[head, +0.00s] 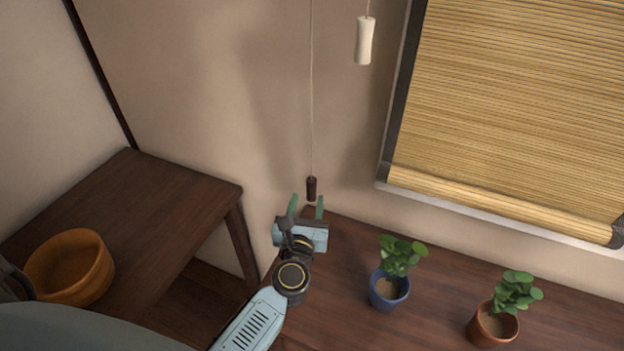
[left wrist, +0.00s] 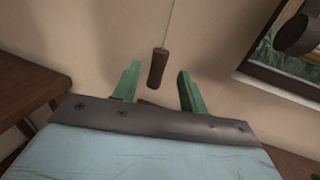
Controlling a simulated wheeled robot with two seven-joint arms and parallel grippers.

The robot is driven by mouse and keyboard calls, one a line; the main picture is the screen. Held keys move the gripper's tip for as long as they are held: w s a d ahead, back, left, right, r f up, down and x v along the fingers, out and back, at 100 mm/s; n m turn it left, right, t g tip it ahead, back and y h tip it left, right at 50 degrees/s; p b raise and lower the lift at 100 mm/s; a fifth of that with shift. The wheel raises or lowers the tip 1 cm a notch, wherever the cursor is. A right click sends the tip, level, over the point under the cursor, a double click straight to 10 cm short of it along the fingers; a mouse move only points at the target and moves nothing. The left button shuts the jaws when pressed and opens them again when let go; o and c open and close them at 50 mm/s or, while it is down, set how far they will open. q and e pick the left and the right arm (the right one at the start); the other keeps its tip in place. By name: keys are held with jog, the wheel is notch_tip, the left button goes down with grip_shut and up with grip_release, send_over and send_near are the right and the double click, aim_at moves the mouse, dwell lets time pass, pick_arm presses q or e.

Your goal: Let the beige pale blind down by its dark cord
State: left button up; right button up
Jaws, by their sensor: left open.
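The beige blind (head: 510,110) hangs over the window at the right of the head view, its rolled lower edge close to the sill. A thin cord (head: 312,100) hangs down the wall and ends in a dark brown pull (head: 311,188). The dark pull also shows in the left wrist view (left wrist: 157,69), between and beyond the fingertips. My left gripper (head: 307,207) is open, just below the pull, with its green fingers (left wrist: 157,82) pointing up towards it. The pull appears apart from both fingers. My right gripper is not in view.
A second cord with a white pull (head: 365,41) hangs nearer the window. A blue pot plant (head: 390,288) and a terracotta pot plant (head: 493,324) stand on the wooden counter (head: 440,306). An orange-brown bowl (head: 70,268) sits on the side table (head: 150,200) at left.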

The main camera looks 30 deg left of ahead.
aim_at(311, 186)
pick_arm(q)
jog(key=x, duration=0.7)
jog(key=shift+w, duration=0.2)
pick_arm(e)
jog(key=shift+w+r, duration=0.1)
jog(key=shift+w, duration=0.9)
pick_arm(q)
jog(key=shift+c, duration=0.4)
grip_shut()
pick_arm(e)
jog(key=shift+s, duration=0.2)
